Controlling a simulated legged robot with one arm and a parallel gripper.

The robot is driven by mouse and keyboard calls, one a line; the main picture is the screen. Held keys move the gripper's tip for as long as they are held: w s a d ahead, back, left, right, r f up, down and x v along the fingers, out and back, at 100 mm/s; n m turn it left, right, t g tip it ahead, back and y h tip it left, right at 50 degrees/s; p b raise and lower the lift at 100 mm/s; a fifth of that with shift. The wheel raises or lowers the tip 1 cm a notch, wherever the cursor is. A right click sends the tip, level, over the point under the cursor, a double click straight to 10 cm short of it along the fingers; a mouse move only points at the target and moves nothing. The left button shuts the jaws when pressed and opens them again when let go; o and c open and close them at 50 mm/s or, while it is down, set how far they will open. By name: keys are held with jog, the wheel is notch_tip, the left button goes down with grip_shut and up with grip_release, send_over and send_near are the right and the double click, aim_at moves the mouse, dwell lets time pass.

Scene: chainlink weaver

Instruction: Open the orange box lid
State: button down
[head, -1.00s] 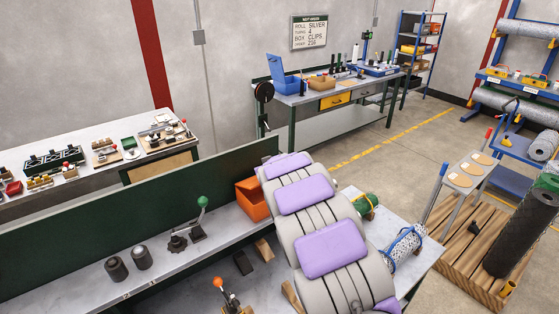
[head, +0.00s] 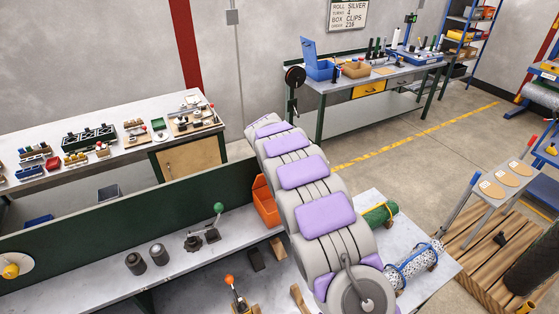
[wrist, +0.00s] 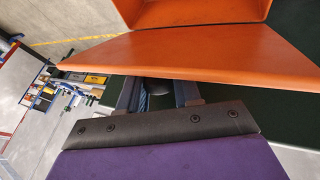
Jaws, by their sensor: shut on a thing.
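The orange box (head: 266,206) sits on the grey bench beside the green panel, partly hidden behind my arm in the head view. In the wrist view its orange lid (wrist: 190,52) spans the upper picture, swung away from the box, and part of the box's inside (wrist: 195,10) shows beyond it. My gripper (wrist: 157,92) is at the lid's near edge, shut on it, with the fingertips partly hidden behind the lid. In the head view my gripper is hidden behind the arm.
The green panel (head: 130,207) runs behind the box. Left of the box are a green-knobbed lever (head: 212,235) and two dark cylinders (head: 147,258). A green roll (head: 380,214) and a wrapped roll (head: 415,260) lie right of my arm.

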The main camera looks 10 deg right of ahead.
jog(key=shift+w+a, duration=0.15)
jog(key=shift+w, duration=0.1)
dwell(0.4)
jog(key=c, duration=0.9)
grip_release()
jog(key=shift+o, duration=0.2)
jog(key=b+v, duration=0.2)
jog(key=v, duration=1.5)
jog(key=shift+w+a+r+b, duration=0.2)
jog(key=shift+a+b, duration=0.15)
